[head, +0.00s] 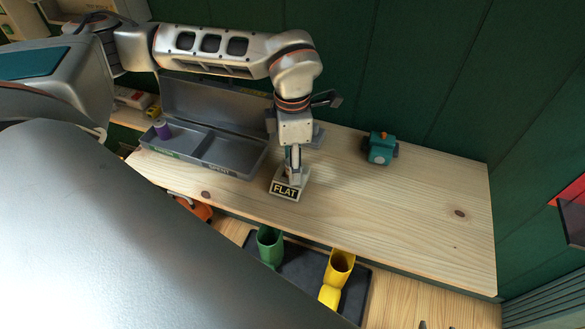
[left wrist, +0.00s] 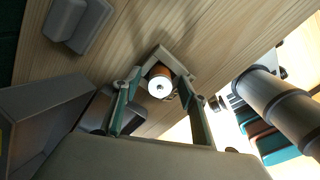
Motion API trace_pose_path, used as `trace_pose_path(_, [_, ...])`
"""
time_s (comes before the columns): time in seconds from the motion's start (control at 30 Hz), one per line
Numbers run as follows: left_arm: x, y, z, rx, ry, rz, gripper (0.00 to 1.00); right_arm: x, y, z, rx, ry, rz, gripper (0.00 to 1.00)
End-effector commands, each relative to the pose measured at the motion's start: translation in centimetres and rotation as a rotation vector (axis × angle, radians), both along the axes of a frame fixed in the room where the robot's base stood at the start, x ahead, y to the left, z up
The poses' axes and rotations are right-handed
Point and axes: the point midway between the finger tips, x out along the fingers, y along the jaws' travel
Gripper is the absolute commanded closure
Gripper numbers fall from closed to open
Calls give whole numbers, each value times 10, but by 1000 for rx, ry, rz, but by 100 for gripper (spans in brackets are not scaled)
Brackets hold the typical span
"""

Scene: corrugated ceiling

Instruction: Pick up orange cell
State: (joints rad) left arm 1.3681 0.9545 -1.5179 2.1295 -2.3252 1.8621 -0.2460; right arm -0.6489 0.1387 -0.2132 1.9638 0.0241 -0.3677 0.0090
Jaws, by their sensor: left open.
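The orange cell (left wrist: 154,72) stands upright in a small pale holder (left wrist: 178,62), its white end facing the left wrist camera. In the head view the holder (head: 291,190) carries a "FLAT" label and sits near the table's front edge; my gripper hides the cell there. My left gripper (head: 292,160) points down right over the holder. In the left wrist view my left gripper (left wrist: 162,82) is open, with one finger on each side of the cell. I cannot tell whether the fingers touch it. My right gripper is not in view.
A grey open case (head: 234,155) with compartments stands left of the holder, a purple cell (head: 162,130) in its left part. A teal device (head: 380,148) sits at the back right. Green (head: 269,246) and yellow (head: 340,266) cups stand below the front edge. The table's right side is clear.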

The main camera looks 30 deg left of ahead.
Motion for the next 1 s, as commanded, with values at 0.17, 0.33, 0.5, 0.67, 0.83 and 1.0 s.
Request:
trace_pose_path(0.17, [0,0,0,0,0,0,88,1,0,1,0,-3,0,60])
trace_pose_path(0.33, [0,0,1,-1,-1,0,100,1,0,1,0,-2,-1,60])
trace_pose_path(0.5, [0,0,1,-1,-1,0,100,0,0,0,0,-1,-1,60])
trace_pose_path(0.67, [1,0,6,-1,-2,0,100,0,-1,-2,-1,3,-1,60])
trace_pose_path(0.83, [1,0,25,-1,-4,0,100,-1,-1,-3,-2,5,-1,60])
trace_pose_path(1.0, [2,0,62,-1,-8,-1,100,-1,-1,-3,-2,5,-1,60])
